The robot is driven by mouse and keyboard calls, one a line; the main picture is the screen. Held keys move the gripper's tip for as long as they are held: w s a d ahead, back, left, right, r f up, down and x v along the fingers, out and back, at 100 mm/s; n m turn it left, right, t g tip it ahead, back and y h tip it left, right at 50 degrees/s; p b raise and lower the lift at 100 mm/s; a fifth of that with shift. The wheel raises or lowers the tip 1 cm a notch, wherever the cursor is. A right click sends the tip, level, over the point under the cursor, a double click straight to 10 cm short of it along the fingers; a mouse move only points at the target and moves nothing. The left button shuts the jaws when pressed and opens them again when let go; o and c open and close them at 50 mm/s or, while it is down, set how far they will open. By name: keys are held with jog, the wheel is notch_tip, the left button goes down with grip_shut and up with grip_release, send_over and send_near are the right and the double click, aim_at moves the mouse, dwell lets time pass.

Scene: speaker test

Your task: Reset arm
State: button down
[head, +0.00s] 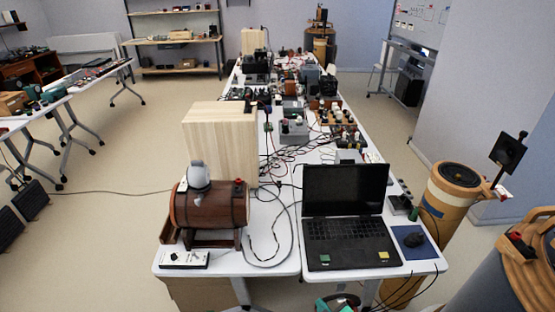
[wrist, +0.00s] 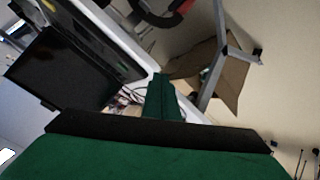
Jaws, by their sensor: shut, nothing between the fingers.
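My gripper (wrist: 160,88) shows in the wrist view as green fingers closed together, with nothing between them. Its wide green and black body fills the bottom of that view. The fingers point toward the edge of the white table, with the laptop at upper left. In the head view only some green and dark parts show at the bottom edge, just in front of the table, and most of the arm is out of sight.
An open laptop (head: 345,216) stands on the white table's (head: 283,262) near end. Left of it are a wooden barrel (head: 208,207) and a pale wooden box (head: 221,143). A mouse (head: 414,240) and brown cylinder (head: 455,195) are right. Cables and devices crowd the table behind.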

jog(key=s+a+f+m+t+h, duration=0.1)
jog(key=s+a+f+m, duration=0.2)
jog(key=s, duration=0.4)
jog(key=s+a+f+m+t+h, duration=0.1)
jog(key=s+a+f+m, duration=0.1)
jog(key=s+a, duration=0.35)
jog(key=s+a+r+m+t, duration=0.1)
jog(key=s+a+r, duration=0.1)
jog(key=s+r, duration=0.3)
jog(key=s+a+r+m+t+y, duration=0.1)
jog(key=s+r, duration=0.5)
jog(key=s, duration=0.7)
jog(key=shift+s+a+m+t, duration=0.3)
jog(key=shift+a+m+t, duration=0.3)
jog(key=shift+a+t, duration=0.1)
